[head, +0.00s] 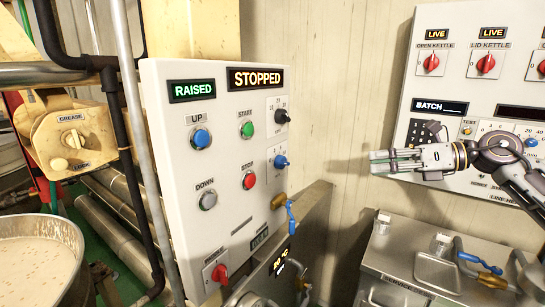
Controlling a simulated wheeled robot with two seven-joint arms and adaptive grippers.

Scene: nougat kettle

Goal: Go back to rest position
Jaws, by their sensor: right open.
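My right gripper (381,162) is at the right of the head view, its arm coming in from the right edge. It points left, open and empty, in front of the lower left part of the right control panel (460,75). Its fingertips reach just past that panel's left edge, with the bare wall behind. It covers part of a keypad there. My left gripper is not in view.
A white control panel (223,119) with UP, DOWN, START and STOP buttons stands in the middle; its displays read RAISED and STOPPED. A kettle (40,262) of pale mixture is at lower left. A steel counter (410,250) with taps lies below my right gripper.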

